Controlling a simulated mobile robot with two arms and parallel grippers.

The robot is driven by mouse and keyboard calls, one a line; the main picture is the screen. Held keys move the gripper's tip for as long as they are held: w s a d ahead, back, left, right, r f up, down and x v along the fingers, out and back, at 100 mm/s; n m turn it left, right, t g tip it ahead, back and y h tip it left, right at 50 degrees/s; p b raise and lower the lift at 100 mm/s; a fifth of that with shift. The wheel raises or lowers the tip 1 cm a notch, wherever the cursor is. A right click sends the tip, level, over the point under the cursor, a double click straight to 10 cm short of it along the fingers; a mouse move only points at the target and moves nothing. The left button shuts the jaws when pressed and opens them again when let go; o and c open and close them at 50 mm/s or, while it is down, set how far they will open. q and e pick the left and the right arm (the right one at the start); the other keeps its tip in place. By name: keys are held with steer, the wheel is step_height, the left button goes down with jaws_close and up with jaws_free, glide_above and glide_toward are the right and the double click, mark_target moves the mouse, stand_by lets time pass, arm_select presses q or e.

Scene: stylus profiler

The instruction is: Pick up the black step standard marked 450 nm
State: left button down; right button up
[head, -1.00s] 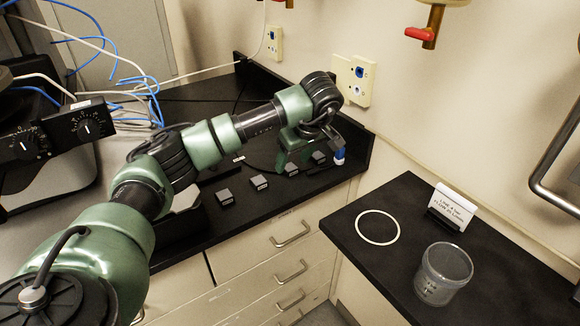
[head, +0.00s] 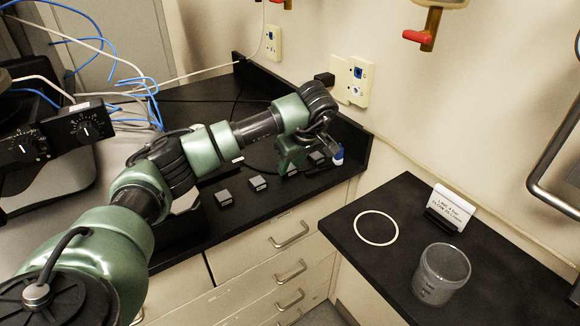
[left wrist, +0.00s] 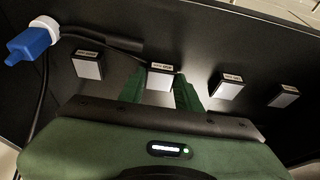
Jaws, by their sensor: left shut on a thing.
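Several small black step standards stand in a row on the black bench, with pale labels too small to read in these views. My left gripper (left wrist: 168,92) is lowered over the row and shut on one of them, the gripped step standard (left wrist: 160,79), with a finger on either side. That block seems to rest on the bench still. In the head view the gripper (head: 290,163) is at the third block from the left. The other standards are one (left wrist: 88,66) to its left and two, near (left wrist: 226,86) and far (left wrist: 284,96), to its right in the wrist view. My right gripper is out of view.
A blue and white object (head: 338,155) stands close beyond the row's right end, by a black cable. An instrument with dials (head: 85,127) is at left. A lower black counter holds a white ring (head: 377,228), a clear jar (head: 441,273) and a sign (head: 453,208).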

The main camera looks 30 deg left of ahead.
mark_target(291, 169)
arm_select(q)
step_height(291, 169, up, 20)
stand_by(0.3)
steer(key=shift+f, duration=0.1)
steer(key=c, duration=1.8)
jaws_free()
jaws_close()
